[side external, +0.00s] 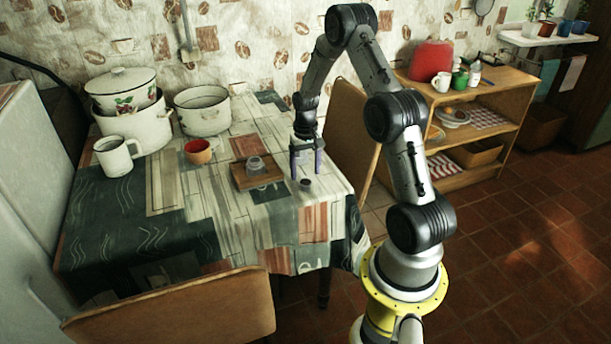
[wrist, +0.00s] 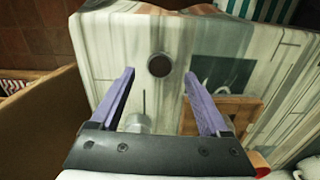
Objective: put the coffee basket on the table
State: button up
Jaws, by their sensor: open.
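A small dark round cup, which looks like the coffee basket (side external: 305,183), stands on the cloth-covered table (side external: 235,220) near its right edge. In the wrist view the coffee basket (wrist: 159,65) shows as a dark disc with a paler rim, between and slightly beyond the fingertips. My gripper (side external: 306,174) is open, pointing down with its purple fingers apart just above and behind the basket. The wrist view shows the open fingers (wrist: 158,74) with nothing clamped between them. Whether a finger touches the basket is not clear.
A wooden board (side external: 273,180) with a grey metal piece (side external: 256,164) lies left of my gripper. An orange-red cup (side external: 198,151), a white mug (side external: 117,156) and enamel pots (side external: 202,112) stand farther left. A chair (side external: 350,130) is close on the right. The table's front is clear.

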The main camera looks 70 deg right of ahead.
aim_at(305, 182)
notch_tip(305, 182, up, 10)
jog(key=f, duration=0.1)
jog(key=a+r+n+t, duration=0.1)
jog(key=a+r+n, duration=0.1)
jog(key=a+r, duration=0.8)
jog(key=s+a+r+n+t, duration=0.2)
jog(key=s+a+r+n, duration=0.1)
jog(key=s+a, duration=0.5)
jog(key=s+a+r+n+t, duration=0.2)
jog(key=s+a+r+n, duration=0.2)
jog(key=s+a, duration=0.5)
jog(key=shift+a+t, duration=0.3)
jog(key=shift+a, duration=0.8)
